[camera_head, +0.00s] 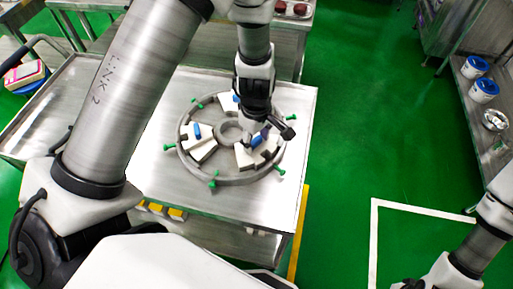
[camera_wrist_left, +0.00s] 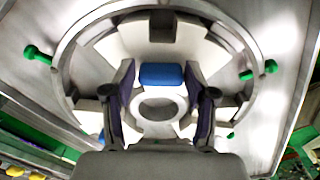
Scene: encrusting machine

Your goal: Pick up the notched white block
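A notched white block (camera_head: 243,157) with a blue grip piece (camera_head: 257,139) lies in the lower right part of a round grey ring fixture (camera_head: 228,181). In the left wrist view the white block (camera_wrist_left: 190,48) has dark gaps along its outer edge, and its blue piece (camera_wrist_left: 161,75) shows between my fingers. My left gripper (camera_wrist_left: 161,98) is open, with one finger to each side of the blue piece; I cannot tell whether they touch it. In the head view the left gripper (camera_head: 262,128) is over this block and hides part of it. My right gripper is out of view.
Two more white blocks (camera_head: 203,151) with blue pieces sit at the left and top of the ring. Green knobs (camera_head: 169,147) stick out around it. The steel table (camera_head: 300,110) is bare at its right side.

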